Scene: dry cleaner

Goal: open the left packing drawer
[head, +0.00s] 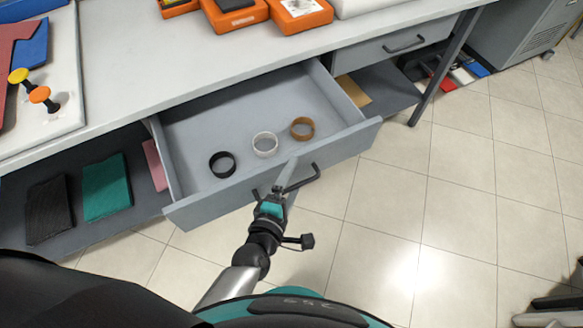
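The left packing drawer (240,101) is pulled well out from under the white counter. Its grey front panel (345,147) and dark bar handle (306,182) face me. Three tape rolls lie inside: black (222,164), white (265,144) and brown (302,128). My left gripper (287,177) is at the handle; its fingers look close together across the bar and partly hide it. My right gripper is not in view.
The white counter (150,70) holds orange boxes (235,14) and a board with colored knobs. A second drawer (395,44) at right is shut. Folded cloths (105,187) lie on the lower shelf at left. Tiled floor (450,190) is clear at right; dark parts show at bottom right.

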